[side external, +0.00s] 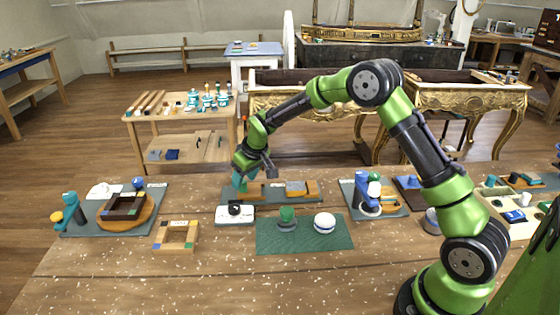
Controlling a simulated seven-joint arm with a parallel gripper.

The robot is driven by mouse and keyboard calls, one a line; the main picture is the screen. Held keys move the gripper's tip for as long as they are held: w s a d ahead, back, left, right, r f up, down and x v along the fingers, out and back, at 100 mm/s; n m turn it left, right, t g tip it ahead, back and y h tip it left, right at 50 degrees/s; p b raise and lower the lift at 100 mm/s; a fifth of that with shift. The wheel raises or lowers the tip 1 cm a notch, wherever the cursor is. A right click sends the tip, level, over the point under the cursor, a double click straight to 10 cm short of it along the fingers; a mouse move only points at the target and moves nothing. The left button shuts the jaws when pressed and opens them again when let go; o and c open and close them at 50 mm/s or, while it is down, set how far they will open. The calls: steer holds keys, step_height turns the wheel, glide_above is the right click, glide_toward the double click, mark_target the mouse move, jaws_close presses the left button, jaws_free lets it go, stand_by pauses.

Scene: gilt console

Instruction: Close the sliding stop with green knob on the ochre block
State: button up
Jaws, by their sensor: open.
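A grey-blue board (292,198) lies across the middle of the bench. An ochre block (304,187) sits on its right part, and a lower ochre-brown piece (254,190) lies on its left part. My gripper (241,184) points down at the left end of this board, with teal fingers close to the lower piece. It is open; whether it touches anything cannot be told. I cannot make out the sliding stop or its green knob clearly; the gripper may cover them.
A white box with a black knob (235,212) stands just in front of my gripper. A green mat (304,243) holds a green piece (287,217) and a white dome (325,222). A wooden frame (175,235) lies left. A blue device (366,194) stands right.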

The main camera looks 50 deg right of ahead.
steer(key=shift+x, duration=0.85)
steer(key=shift+c, duration=0.3)
jaws_close()
